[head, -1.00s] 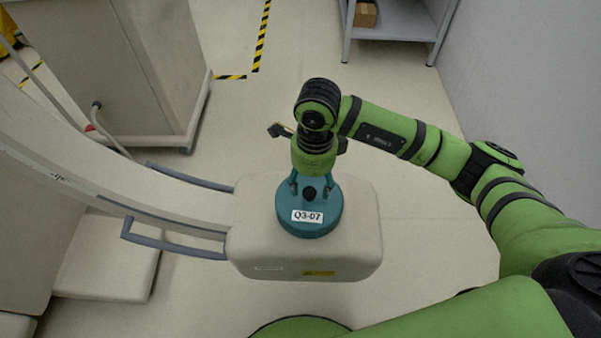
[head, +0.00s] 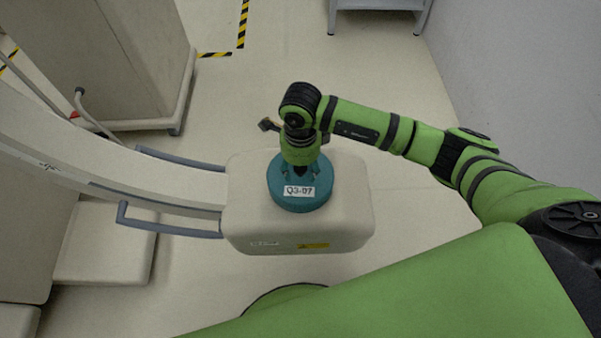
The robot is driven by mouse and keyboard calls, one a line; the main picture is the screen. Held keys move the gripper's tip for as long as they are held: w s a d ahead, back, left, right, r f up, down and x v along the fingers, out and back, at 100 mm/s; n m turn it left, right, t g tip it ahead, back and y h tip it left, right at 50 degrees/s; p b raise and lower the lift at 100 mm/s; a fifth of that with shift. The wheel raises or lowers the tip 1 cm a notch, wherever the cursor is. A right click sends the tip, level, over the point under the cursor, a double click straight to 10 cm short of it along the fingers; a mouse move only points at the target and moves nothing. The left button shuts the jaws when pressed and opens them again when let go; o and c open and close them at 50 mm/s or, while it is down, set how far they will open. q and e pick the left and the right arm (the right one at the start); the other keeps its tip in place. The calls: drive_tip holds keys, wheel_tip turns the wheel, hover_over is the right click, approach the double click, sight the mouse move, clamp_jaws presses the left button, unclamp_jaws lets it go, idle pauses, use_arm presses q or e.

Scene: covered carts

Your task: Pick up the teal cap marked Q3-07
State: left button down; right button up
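The teal cap (head: 298,203) is round and carries a white label reading Q3-07. It sits on top of a cream box-shaped head at the end of a curved arm. My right gripper (head: 300,172) points down directly over the cap, its fingers at the cap's top. The fingertips are small and partly hidden by the wrist, so I cannot tell whether they grip the cap's knob. My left gripper is not in view.
The cream head (head: 345,215) under the cap has a curved arm with grey rails (head: 170,222) to its left. A large cream cabinet (head: 110,55) stands at the upper left. A grey shelf (head: 378,5) is at the top. Floor between them is clear.

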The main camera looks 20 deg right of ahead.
drive_tip(key=c, duration=0.7)
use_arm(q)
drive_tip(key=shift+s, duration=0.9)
use_arm(e)
drive_tip(key=shift+r, duration=0.1)
clamp_jaws()
